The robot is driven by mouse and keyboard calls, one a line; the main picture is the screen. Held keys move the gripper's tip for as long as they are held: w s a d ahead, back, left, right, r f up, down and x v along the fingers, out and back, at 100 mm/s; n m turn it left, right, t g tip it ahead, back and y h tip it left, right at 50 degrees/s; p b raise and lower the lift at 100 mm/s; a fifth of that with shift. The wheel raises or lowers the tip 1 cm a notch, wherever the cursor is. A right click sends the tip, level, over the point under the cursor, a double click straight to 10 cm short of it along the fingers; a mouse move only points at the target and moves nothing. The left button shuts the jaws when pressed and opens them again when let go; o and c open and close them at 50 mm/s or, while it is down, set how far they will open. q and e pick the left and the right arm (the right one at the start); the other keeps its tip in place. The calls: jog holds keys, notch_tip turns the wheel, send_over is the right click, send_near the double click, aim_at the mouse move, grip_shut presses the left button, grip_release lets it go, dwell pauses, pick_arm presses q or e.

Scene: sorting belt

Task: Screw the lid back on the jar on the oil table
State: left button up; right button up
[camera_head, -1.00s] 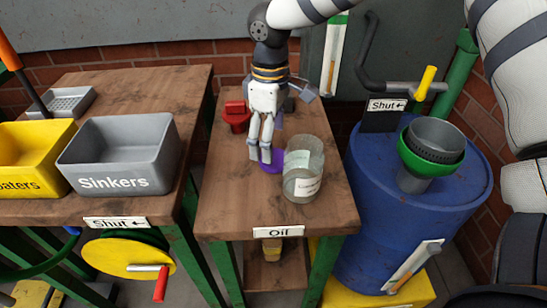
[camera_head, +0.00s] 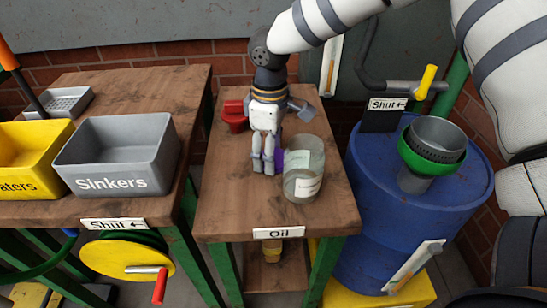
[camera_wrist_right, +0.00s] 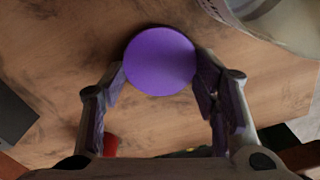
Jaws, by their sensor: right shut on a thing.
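The clear glass jar (camera_head: 303,152) with white labels stands upright on the oil table (camera_head: 225,215), its top uncovered. My right gripper (camera_head: 264,168) is just left of the jar. In the right wrist view, the round purple lid (camera_wrist_right: 160,60) sits between the two fingertips, which are shut on it. In the head view the fingers hide most of the lid, and only a purple patch shows beside them. I cannot tell whether the lid touches the table. The jar's edge (camera_wrist_right: 270,22) shows at the wrist view's upper right. My left gripper is out of view.
A red object (camera_head: 234,115) stands behind my gripper on the table. The table's front left is clear. A blue drum (camera_head: 385,210) with a green-rimmed funnel stands to the right. The grey Sinkers bin (camera_head: 112,182) is on the left table.

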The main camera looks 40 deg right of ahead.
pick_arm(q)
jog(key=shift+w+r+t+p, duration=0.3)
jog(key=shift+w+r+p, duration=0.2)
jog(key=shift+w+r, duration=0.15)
pick_arm(e)
notch_tip(320, 180, up, 10)
